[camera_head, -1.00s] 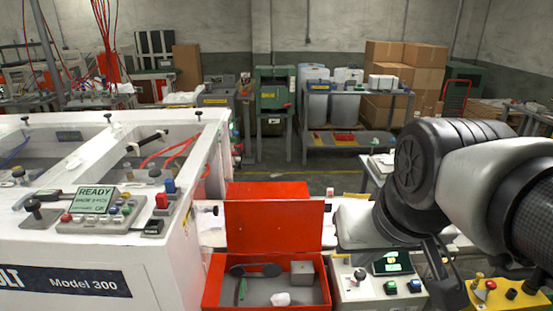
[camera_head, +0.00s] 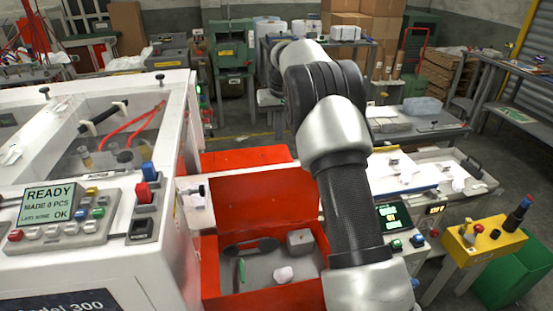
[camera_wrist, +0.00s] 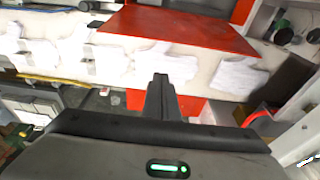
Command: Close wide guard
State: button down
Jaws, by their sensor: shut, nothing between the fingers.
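The white Model 300 machine (camera_head: 85,255) fills the left of the head view. A white-framed window in its top has a black bar handle (camera_head: 103,118), with red hoses behind it. I cannot tell for sure which part is the wide guard, or how far open it stands. My gripper (camera_wrist: 162,97) shows in the wrist view with its fingers together and nothing between them. It points towards a pale surface with white glove shapes (camera_wrist: 160,62), below a red panel (camera_wrist: 180,28). In the head view my arm hides the gripper.
The READY control panel (camera_head: 65,212) sits on the machine. A yellow control box (camera_head: 482,240) and a green bin (camera_head: 512,272) are at right. Grey floor shows between the benches behind.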

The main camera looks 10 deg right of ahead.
notch_tip(320, 180, down, 10)
jog(key=s, duration=0.1)
jog(key=shift+s+p, duration=0.25)
jog(key=shift+p, duration=0.2)
dwell(0.3)
jog(key=shift+f, duration=0.15)
